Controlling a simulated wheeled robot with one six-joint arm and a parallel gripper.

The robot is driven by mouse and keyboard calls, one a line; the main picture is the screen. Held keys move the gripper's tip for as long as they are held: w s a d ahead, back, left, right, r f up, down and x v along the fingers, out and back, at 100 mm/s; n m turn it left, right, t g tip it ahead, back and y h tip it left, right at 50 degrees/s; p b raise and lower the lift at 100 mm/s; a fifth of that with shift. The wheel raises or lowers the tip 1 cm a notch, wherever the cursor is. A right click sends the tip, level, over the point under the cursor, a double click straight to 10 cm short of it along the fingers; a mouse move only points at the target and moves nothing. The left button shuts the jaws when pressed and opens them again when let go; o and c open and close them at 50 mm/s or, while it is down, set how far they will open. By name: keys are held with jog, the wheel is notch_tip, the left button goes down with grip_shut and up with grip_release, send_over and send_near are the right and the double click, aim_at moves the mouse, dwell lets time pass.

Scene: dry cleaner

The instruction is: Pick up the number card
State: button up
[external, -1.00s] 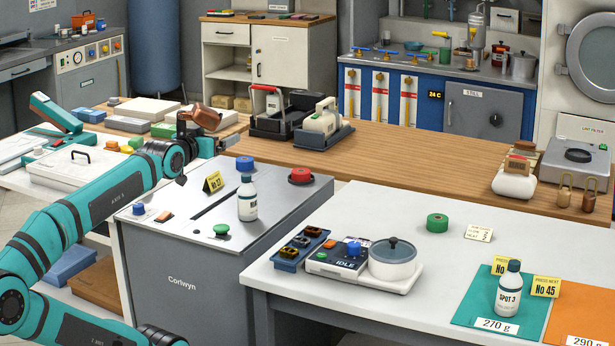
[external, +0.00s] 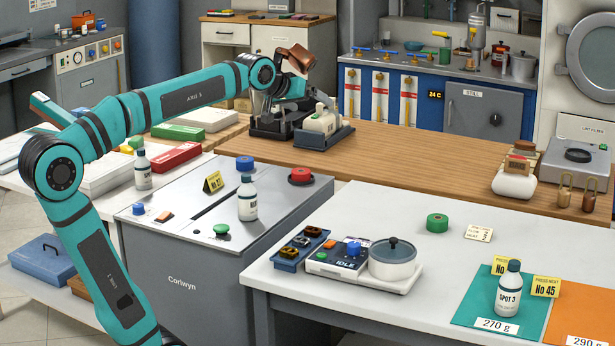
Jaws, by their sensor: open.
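A yellow number card (external: 213,182) stands on the grey Corlwyn machine (external: 165,225), behind the slot in its top; its digits are too small to read surely. Another yellow card reading No 45 (external: 545,286) stands at the right by the orange mat. A third yellow card (external: 499,266) is partly hidden behind the SPOT 3 bottle (external: 508,290). My gripper (external: 322,97) is raised in front of the back wooden counter, well above and to the right of the Corlwyn card. It is open and apart from every card; its fingertips are small and hard to make out.
The white table's middle is fairly clear.

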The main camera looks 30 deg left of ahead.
jog(key=w+d+g, duration=0.2)
jog(key=w+d, duration=0.1)
jog(key=d, duration=0.4)
jog(key=w+d+g, duration=0.1)
jog(key=w+d, duration=0.3)
jog(key=d, duration=0.2)
jog(key=g+y, duration=0.4)
jog(key=g, duration=0.4)
send_over(507, 261)
notch_tip(507, 261, down, 18)
notch_tip(507, 261, down, 10)
jog(key=shift+f, duration=0.15)
jog(key=shift+w+f, duration=0.15)
jog(key=shift+f, duration=1.4)
jog(key=shift+w+f, duration=0.15)
jog(key=shift+f, duration=1.35)
jog(key=c, duration=1)
